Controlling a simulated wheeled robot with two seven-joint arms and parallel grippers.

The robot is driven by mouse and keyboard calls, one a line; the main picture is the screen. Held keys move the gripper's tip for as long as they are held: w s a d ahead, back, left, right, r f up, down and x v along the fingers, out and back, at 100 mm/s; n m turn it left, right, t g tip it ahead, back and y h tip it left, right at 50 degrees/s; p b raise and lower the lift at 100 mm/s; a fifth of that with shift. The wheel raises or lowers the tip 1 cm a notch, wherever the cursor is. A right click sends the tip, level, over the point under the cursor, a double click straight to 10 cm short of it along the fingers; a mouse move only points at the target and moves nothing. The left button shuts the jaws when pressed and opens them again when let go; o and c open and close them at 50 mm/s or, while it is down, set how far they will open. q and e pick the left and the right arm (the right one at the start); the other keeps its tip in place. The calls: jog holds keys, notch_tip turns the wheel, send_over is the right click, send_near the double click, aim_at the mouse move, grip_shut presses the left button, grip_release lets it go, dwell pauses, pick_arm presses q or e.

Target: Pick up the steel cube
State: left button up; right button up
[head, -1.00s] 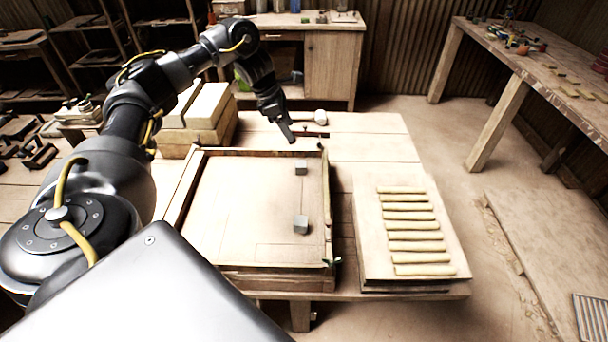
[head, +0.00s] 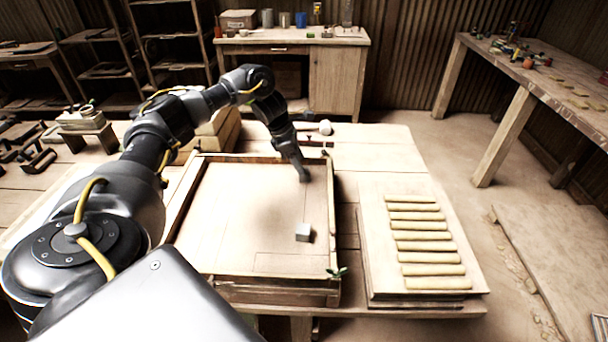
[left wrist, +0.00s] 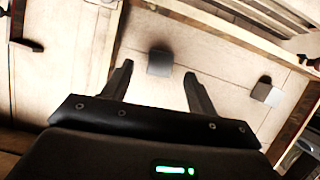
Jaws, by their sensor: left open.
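Two small grey cubes lie apart in the shallow wooden tray (head: 230,205); I cannot tell for sure which is steel. The near cube (head: 303,232) stands clear in the head view; it seems to be the right-hand cube in the left wrist view (left wrist: 262,90). The far cube (left wrist: 159,63) shows just beyond and between my left fingertips in the left wrist view; in the head view my gripper hides it. My left gripper (head: 304,177) is open, pointing down at the tray's far right part. My right gripper is not in view.
A board with several pale strips (head: 415,225) lies right of the tray. Low wooden walls (head: 334,225) edge the tray. A pale-headed mallet (head: 325,128) lies behind it. The tray's left and middle floor is clear.

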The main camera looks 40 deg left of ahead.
pick_arm(q)
jog(key=shift+d+f, duration=0.15)
jog(key=shift+f, duration=0.15)
jog(key=p+x, duration=0.1)
jog(key=x, duration=0.2)
jog(key=shift+w+f+p, duration=0.1)
jog(key=shift+f+p, duration=0.25)
jog(key=shift+p, duration=0.05)
jog(key=shift+w+d+f, duration=0.1)
jog(key=shift+f, duration=0.3)
jog(key=c, duration=1.2)
grip_shut()
jog(key=shift+r, duration=0.15)
